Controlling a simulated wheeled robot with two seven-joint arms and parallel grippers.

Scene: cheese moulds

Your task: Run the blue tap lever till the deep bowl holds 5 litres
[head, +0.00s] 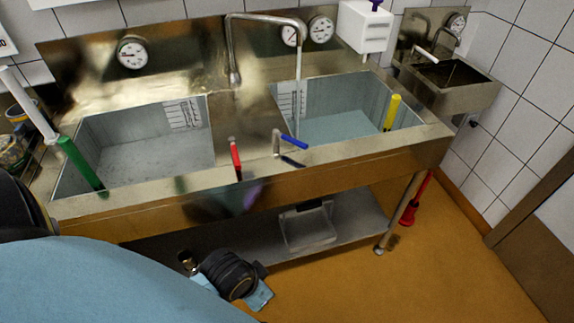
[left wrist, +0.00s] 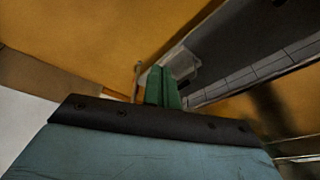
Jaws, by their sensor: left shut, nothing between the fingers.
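The blue tap lever (head: 293,141) sits on the front rim of the steel sink, between its two bowls. The swan-neck spout (head: 264,17) reaches over the right bowl (head: 409,119). A thin stream (head: 298,66) falls from it. Pale blue-grey water (head: 340,127) covers that bowl's floor. A white scale plate (head: 291,103) is on its back wall; its marks are too small to read. My left gripper (left wrist: 163,88) shows as green fingers, shut and empty, in the left wrist view, near the floor and sink underside. Neither gripper is clearly visible in the head view.
A red lever (head: 235,158) stands left of the blue one. The left bowl (head: 150,125) has a green upright tube (head: 80,163); the right bowl has a yellow one (head: 391,112). A lower shelf (head: 350,215) runs under the sink. A small basin (head: 447,95) hangs at right.

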